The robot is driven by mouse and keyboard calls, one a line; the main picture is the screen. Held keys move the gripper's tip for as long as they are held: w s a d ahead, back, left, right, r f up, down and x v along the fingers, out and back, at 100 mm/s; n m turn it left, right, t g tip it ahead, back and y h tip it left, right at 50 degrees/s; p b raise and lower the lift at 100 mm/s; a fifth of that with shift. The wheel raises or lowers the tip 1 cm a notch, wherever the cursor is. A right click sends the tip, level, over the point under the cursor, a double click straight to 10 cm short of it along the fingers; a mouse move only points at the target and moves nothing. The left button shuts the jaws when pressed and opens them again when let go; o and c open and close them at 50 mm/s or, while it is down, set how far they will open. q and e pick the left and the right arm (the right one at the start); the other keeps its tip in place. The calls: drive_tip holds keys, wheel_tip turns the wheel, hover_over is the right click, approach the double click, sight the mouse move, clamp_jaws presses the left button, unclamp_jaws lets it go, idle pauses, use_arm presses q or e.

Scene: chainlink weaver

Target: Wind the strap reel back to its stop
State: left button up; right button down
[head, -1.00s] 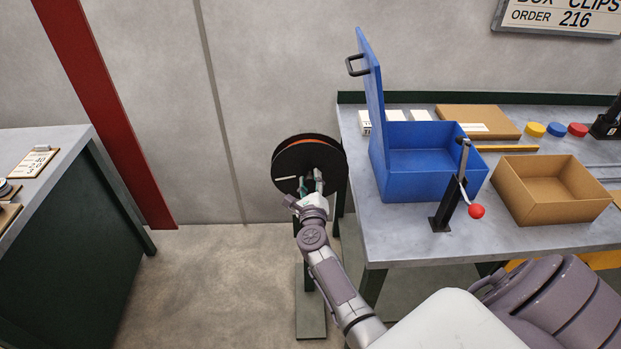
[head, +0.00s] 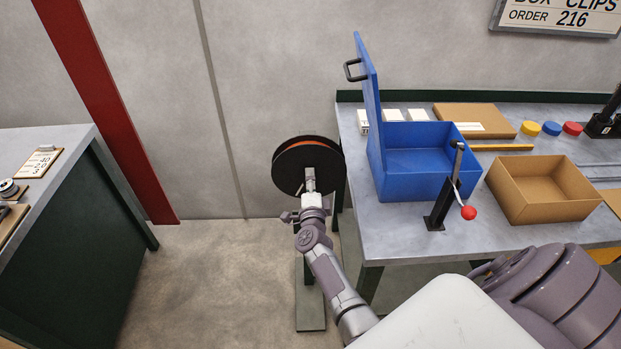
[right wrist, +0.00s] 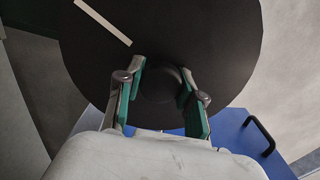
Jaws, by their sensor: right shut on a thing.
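The strap reel (head: 290,167) is a large black disc with an orange-brown band at its edge, upright on a dark green stand beside the workbench. My right gripper (head: 310,177) is in front of the reel's face, near its middle. In the right wrist view the reel (right wrist: 215,40) fills the top, with a pale stripe (right wrist: 103,22) on its face at the upper left. There the green-padded fingers of the right gripper (right wrist: 162,82) stand on either side of a dark round knob (right wrist: 160,88) and are shut on it. My left gripper is not in view.
The grey workbench (head: 420,240) at right holds a blue open-lidded box (head: 408,185), a cardboard box (head: 540,190) and a red-knobbed lever (head: 447,188). Another bench (head: 60,150) stands at left. The floor (head: 210,280) between is clear.

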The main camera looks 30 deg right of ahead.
drive_tip(key=n+p, duration=0.1)
drive_tip(key=n, duration=0.3)
drive_tip(key=shift+a+n, duration=0.1)
drive_tip(key=shift+n, duration=0.2)
idle(0.3)
drive_tip(key=c, duration=0.7)
unclamp_jaws()
